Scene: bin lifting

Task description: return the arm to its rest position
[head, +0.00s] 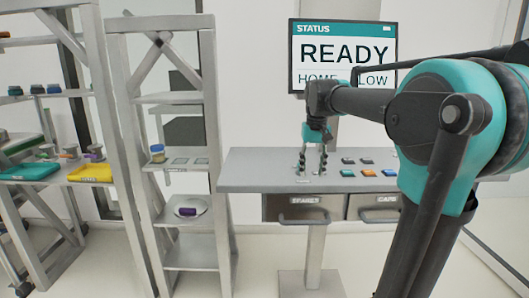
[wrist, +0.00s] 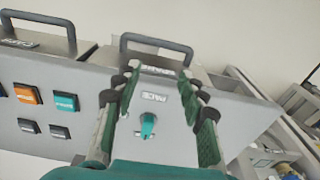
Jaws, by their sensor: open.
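My gripper (head: 312,168) hangs at the end of my arm, pointing down over the left part of the grey table (head: 255,180). Its two fingers are apart with nothing between them. In the wrist view, my gripper (wrist: 158,82) frames a teal knob (wrist: 148,125) on a panel marked PACE. I cannot tell whether the fingertips touch the table. My arm is stretched out from the right of the head view. A status screen (head: 342,30) behind it reads READY; its lower line shows HOME and LOW, partly hidden by my arm.
Several coloured buttons (head: 368,173) sit on the table right of my gripper. Drawers with handles (head: 303,212) hang below. A shelf rack (head: 180,258) with a dish (head: 186,207) stands left. Another rack holds teal and yellow trays (head: 90,173). Floor shows in front.

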